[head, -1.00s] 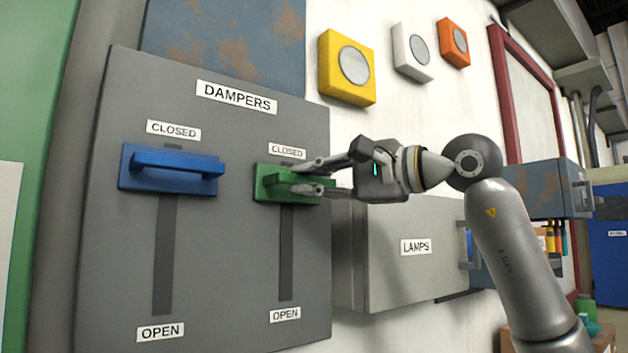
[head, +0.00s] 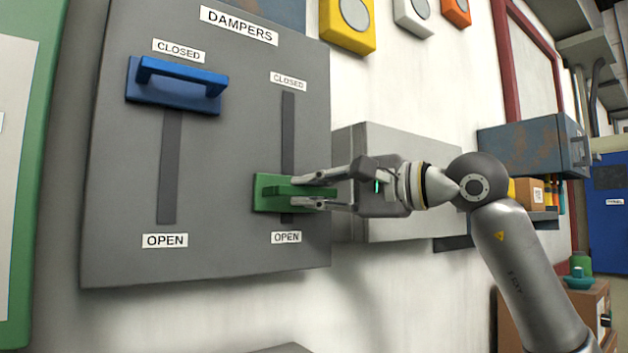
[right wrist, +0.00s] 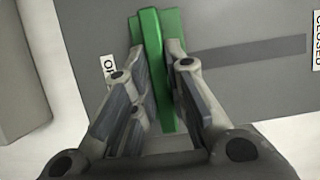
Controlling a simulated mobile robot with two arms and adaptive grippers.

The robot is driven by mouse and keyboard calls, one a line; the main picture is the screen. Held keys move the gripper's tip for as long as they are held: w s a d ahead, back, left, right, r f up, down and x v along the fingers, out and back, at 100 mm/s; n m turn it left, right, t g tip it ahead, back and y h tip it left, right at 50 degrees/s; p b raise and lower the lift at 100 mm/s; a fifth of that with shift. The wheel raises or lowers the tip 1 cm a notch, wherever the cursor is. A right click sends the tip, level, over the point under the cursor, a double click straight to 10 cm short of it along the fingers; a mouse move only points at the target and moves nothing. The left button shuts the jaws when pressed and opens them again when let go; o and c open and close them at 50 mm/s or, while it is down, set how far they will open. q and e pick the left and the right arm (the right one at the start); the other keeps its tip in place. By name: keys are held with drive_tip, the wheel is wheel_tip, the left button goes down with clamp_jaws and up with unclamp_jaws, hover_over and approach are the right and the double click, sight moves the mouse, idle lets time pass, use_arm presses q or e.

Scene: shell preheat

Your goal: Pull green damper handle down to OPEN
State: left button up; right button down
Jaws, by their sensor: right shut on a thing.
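The green damper handle (head: 271,191) sits low on its dark vertical slot (head: 288,130), just above the right OPEN label (head: 286,238). My right gripper (head: 328,190) is shut on the handle's bar from the right side. In the right wrist view the green handle (right wrist: 152,45) runs between the two fingers of my right gripper (right wrist: 160,75). The right CLOSED label (head: 288,80) is at the top of the slot, well above the handle. My left gripper is not in view.
The blue damper handle (head: 178,83) stands at the top of its slot, under its CLOSED label, on the grey DAMPERS panel (head: 120,200). A grey box (head: 400,150) on the wall lies behind my right gripper. Yellow, white and orange wall units are at the top.

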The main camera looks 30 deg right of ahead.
drive_tip(key=shift+a+f, duration=0.1)
drive_tip(key=shift+f, duration=0.7)
drive_tip(key=shift+w+f, duration=0.1)
drive_tip(key=c, duration=1.8)
unclamp_jaws()
drive_tip(key=o, duration=0.4)
drive_tip(key=shift+s, duration=0.2)
drive_tip(key=shift+c, duration=0.2)
